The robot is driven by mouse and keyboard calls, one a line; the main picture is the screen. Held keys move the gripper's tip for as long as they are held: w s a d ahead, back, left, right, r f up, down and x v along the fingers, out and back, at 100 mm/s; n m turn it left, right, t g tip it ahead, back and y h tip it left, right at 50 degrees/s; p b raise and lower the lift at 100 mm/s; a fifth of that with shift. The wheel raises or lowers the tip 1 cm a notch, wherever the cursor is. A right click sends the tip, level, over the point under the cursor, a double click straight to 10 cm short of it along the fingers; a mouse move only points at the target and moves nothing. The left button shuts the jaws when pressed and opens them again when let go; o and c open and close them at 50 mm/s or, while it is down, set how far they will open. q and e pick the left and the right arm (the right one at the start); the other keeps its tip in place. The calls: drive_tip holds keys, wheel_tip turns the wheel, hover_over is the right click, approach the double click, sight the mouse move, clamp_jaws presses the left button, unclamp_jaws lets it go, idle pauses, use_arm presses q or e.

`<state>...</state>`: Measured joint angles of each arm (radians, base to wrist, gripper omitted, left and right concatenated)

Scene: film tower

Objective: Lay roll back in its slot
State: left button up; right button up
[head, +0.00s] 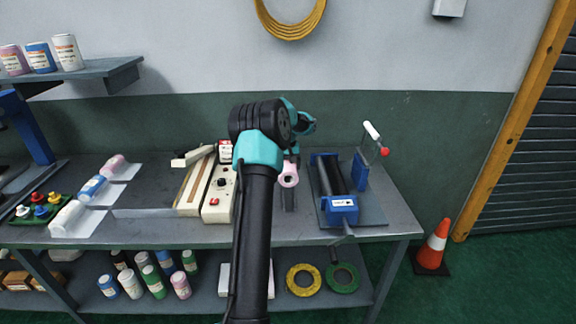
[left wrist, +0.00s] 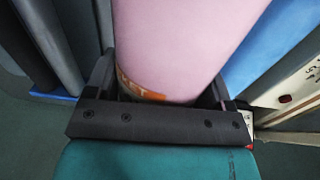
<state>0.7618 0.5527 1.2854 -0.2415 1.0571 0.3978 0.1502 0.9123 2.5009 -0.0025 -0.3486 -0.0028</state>
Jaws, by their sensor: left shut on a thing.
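My left gripper (head: 291,158) is over the right half of the table, partly hidden behind its own wrist. It is shut on a pink roll (head: 289,178), whose pale end with a dark hole faces the head camera. In the left wrist view the pink roll (left wrist: 185,40) fills the space between the fingers, with an orange label near the gripper. A narrow dark grey piece (head: 290,201) shows below the roll; I cannot tell whether they touch. A pink roll (head: 115,163), a blue roll (head: 92,188) and a white roll (head: 67,216) lie at the left. My right gripper is not in view.
A white control box (head: 219,205) stands left of the held roll. A blue-framed roller machine (head: 342,210) with a crank stands right of it. Jars line the upper left shelf (head: 90,76). Bottles and tape rings are below. An orange cone (head: 434,246) stands right.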

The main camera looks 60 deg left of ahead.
use_arm(q)
drive_tip(key=shift+f, duration=2.75)
drive_tip(key=shift+f, duration=1.15)
drive_tip(key=o, duration=1.4)
drive_tip(key=shift+f, duration=0.1)
drive_tip(key=r, duration=1.7)
drive_tip(key=shift+s+a+r, duration=0.15)
drive_tip(key=shift+s+r, duration=0.1)
drive_tip(key=shift+s, duration=0.1)
